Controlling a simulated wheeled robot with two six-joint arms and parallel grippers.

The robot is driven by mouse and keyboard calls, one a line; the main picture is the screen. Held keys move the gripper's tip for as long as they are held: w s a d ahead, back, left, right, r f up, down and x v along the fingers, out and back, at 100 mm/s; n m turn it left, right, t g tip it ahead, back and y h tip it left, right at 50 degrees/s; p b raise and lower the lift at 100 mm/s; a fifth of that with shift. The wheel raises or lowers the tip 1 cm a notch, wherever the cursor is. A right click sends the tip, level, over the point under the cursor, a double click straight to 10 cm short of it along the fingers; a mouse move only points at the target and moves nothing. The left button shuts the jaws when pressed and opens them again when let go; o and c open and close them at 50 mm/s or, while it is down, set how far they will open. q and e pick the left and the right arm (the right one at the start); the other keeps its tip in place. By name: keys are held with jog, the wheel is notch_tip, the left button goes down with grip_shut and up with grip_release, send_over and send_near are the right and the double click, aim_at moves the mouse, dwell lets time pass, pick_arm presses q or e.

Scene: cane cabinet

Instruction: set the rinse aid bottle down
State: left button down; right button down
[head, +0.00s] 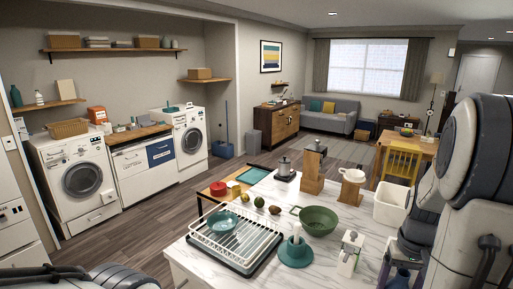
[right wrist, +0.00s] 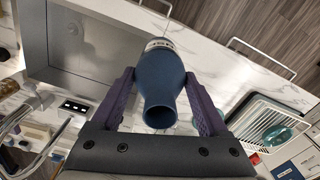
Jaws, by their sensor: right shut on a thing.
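The rinse aid bottle, dark blue with a pale label band, is in my right gripper. In the right wrist view the bottle (right wrist: 160,85) lies between the two purple fingers of the right gripper (right wrist: 159,78), which are shut on it. Its narrower end points toward the wrist camera. In the head view a blue part of the bottle (head: 399,279) shows at the bottom right, below the purple fingers of the right gripper (head: 405,262). It is beside the right side of the marble counter (head: 215,265). My left gripper is out of view.
The counter holds a dish rack (head: 235,240) with a teal bowl, a green colander (head: 318,220), a teal stand (head: 295,252), a white dispenser (head: 349,252) and a white bin (head: 391,208). The right wrist view shows a sink (right wrist: 85,40) and faucet (right wrist: 25,125).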

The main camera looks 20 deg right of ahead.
jog(key=w+a+f+n, duration=0.3)
jog(key=w+a+f, duration=0.2)
jog(key=a+f, duration=0.55)
jog(key=w+a+f+n, duration=0.4)
jog(key=w+a+f, duration=0.25)
jog(key=a, duration=0.75)
notch_tip(320, 180, down, 15)
jog(key=b, duration=1.4)
jog(key=shift+s+d+m, duration=0.3)
jog(key=shift+s+d, duration=0.05)
jog(key=shift+s+r, duration=0.1)
